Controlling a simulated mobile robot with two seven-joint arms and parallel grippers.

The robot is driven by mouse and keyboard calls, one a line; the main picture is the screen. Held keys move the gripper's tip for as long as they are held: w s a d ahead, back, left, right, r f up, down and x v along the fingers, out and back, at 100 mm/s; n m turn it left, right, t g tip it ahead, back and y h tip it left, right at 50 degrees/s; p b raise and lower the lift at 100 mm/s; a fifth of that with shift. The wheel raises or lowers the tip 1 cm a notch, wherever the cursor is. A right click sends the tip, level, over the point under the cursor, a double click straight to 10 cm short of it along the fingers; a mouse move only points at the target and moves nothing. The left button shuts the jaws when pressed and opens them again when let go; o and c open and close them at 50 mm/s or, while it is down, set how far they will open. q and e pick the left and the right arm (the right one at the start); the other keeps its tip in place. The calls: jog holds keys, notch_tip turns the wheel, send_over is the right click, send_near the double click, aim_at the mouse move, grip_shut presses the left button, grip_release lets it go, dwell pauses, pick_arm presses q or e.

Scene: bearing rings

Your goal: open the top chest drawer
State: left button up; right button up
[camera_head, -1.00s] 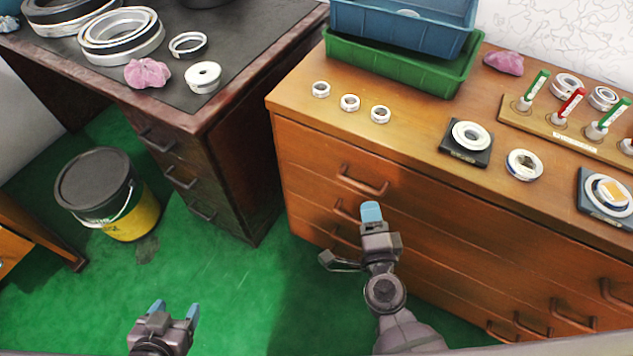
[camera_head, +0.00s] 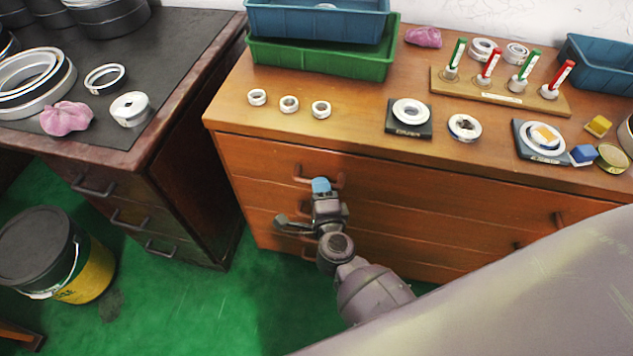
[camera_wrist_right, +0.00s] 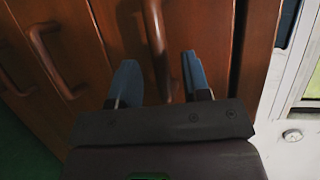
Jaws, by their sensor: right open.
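The brown wooden chest (camera_head: 245,180) stands at the centre and right, with its drawer fronts facing me. Its top drawer (camera_head: 262,158) looks closed and has a curved bar handle (camera_head: 303,179). My right gripper (camera_head: 321,186) is at this handle, its blue fingertips covering part of it. In the right wrist view the right gripper (camera_wrist_right: 160,84) is open, and a handle (camera_wrist_right: 154,35) runs between its two blue fingers. I cannot tell whether either finger touches it. My left gripper is not in view.
On the chest stand stacked blue and green bins (camera_head: 325,58), small rings (camera_head: 289,104) and a marker rack (camera_head: 500,92). A dark desk (camera_head: 190,90) is at the left. A lidded bucket (camera_head: 85,275) stands on the green floor, which has free room.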

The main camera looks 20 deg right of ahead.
jog(key=shift+x, duration=1.55)
jog(key=shift+c, duration=0.2)
grip_shut()
